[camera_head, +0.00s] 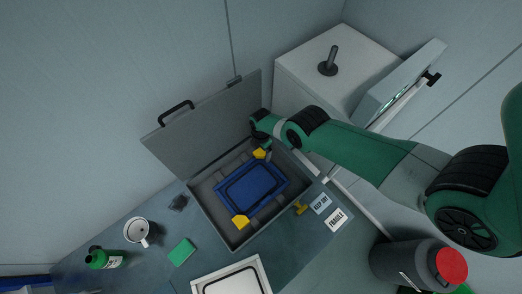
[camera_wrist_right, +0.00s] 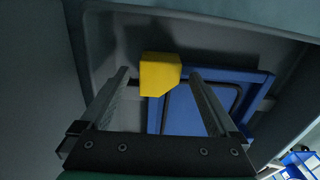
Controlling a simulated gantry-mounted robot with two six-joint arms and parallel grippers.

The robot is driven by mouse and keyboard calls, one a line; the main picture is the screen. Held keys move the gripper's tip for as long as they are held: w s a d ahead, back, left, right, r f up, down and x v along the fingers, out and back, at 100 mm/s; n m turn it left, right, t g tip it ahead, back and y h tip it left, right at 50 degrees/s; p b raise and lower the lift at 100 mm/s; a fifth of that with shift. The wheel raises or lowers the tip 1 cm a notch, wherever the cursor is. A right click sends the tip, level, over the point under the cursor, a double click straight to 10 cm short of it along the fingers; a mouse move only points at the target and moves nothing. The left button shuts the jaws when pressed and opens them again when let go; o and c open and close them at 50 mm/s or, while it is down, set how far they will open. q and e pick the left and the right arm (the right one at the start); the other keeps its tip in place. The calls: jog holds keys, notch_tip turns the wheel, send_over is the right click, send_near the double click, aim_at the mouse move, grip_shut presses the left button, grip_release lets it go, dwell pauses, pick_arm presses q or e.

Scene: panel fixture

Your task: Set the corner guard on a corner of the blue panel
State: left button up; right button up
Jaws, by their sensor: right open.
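The blue panel (camera_head: 252,187) lies inside an open grey case. It also shows in the right wrist view (camera_wrist_right: 193,108). One yellow corner guard (camera_head: 260,154) is at the panel's far corner, and in the right wrist view (camera_wrist_right: 160,76) it sits at that corner. My right gripper (camera_head: 267,143) is above this corner; the wrist view shows its open fingers (camera_wrist_right: 160,73) on either side of the guard, apart from it. A second yellow guard (camera_head: 240,222) is at the panel's near corner. My left gripper is not in view.
The case's raised lid (camera_head: 205,125) stands behind the panel. A small yellow piece (camera_head: 300,208) is at the case's right side. A mug (camera_head: 137,231), green bottle (camera_head: 104,258), green block (camera_head: 181,252) and white-framed tray (camera_head: 262,272) surround the case. A white cabinet (camera_head: 290,80) stands behind.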

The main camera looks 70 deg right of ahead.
notch_tip(320, 180, up, 11)
jog(key=p, duration=1)
